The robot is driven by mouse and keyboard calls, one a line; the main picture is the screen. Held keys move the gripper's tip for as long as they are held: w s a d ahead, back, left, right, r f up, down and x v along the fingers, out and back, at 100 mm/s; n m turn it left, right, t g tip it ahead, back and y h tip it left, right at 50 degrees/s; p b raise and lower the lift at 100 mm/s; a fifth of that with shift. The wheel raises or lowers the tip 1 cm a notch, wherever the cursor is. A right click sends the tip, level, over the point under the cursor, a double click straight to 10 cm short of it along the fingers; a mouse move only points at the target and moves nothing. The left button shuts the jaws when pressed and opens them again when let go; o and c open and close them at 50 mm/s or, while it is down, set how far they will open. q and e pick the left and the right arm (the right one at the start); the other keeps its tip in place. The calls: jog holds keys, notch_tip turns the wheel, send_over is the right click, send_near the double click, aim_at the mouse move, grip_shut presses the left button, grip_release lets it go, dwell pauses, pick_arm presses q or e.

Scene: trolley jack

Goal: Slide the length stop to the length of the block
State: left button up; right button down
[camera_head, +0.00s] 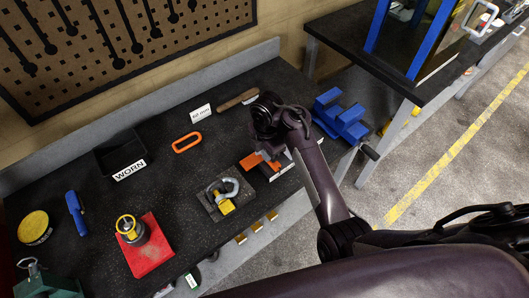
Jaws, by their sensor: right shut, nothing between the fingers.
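My right gripper (268,115) is over the rear right part of the dark workbench, shut and empty. Its fingertips are hard to make out against the dark hand. Just below it in the picture, an orange part (250,162) sits beside a grey metal part (284,160), partly hidden by my right arm. These may be the length stop and its fixture, but I cannot tell which part slides. I cannot identify the block for certain. My left gripper is not in view.
A blue vise (341,118) stands right of my arm.

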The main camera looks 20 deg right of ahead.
jog(key=shift+d, duration=0.15)
jog(key=shift+w+d, duration=0.3)
jog(key=shift+d, duration=0.4)
jog(key=shift+w+d, duration=0.25)
jog(key=shift+d, duration=0.5)
jog(key=shift+w+d, duration=0.3)
jog(key=shift+d, duration=0.6)
jog(key=shift+w+d, duration=0.25)
jog(key=shift+d, duration=0.2)
notch_tip(320, 180, up, 6)
jog(key=a, duration=0.1)
jog(key=shift+s, duration=0.25)
jog(key=shift+a, duration=0.1)
